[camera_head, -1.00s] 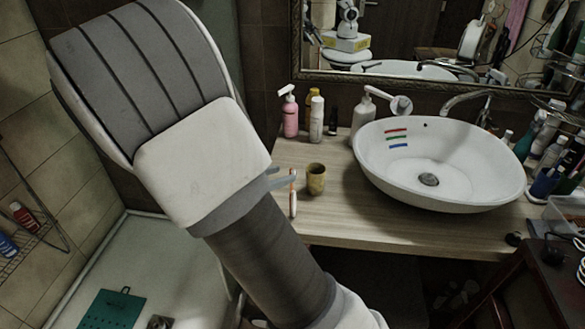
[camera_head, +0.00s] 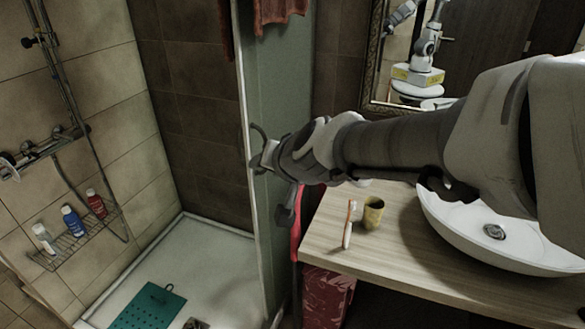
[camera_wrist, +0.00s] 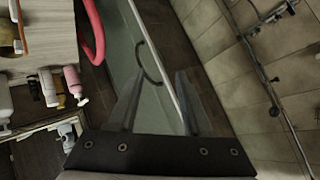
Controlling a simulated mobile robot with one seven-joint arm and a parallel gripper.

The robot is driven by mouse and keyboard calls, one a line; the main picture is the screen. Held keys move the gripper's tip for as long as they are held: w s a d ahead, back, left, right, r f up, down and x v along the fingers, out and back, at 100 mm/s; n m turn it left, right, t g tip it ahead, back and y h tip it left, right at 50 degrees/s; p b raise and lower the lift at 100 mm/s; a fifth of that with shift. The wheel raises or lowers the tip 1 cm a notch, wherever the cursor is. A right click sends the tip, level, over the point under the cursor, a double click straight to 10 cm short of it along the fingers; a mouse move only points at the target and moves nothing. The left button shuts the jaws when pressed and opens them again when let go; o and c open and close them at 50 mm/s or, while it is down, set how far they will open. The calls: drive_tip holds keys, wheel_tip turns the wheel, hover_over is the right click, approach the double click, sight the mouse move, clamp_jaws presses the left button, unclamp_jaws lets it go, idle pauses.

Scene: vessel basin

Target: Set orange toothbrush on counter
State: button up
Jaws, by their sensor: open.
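The orange toothbrush (camera_head: 348,226), with a white lower part, stands upright on the wooden counter (camera_head: 400,268), left of the yellowish cup (camera_head: 373,213) and close to the counter's left end. The two are apart. In the wrist view, the toothbrush (camera_wrist: 19,18) and the cup (camera_wrist: 7,33) are at the upper left edge. My gripper (camera_wrist: 158,85) is open and empty, pointed at the glass shower door. The door's curved handle (camera_wrist: 148,66) shows beyond the fingers. In the head view my arm reaches left above the counter, well away from the toothbrush.
The glass shower door (camera_head: 280,100) stands left of the counter. The sink basin (camera_head: 470,235) is at right, partly hidden by my arm. Pump bottles (camera_wrist: 73,82) stand on the counter. A green mat (camera_head: 150,305) lies in the shower tray. The counter's front is clear.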

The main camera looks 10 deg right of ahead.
drive_tip(key=s+d+n+g+h, duration=0.1)
drive_tip(key=s+d+n+g, duration=0.1)
drive_tip(key=s, duration=0.7)
drive_tip(key=s+d+f+n+g+h, duration=0.1)
drive_tip(key=s+d, duration=0.4)
drive_tip(key=s, duration=0.5)
drive_tip(key=shift+n+g+h, duration=0.4)
drive_tip(key=shift+n+g, duration=0.1)
drive_tip(key=shift+g, duration=0.3)
drive_tip(key=shift+d, duration=0.1)
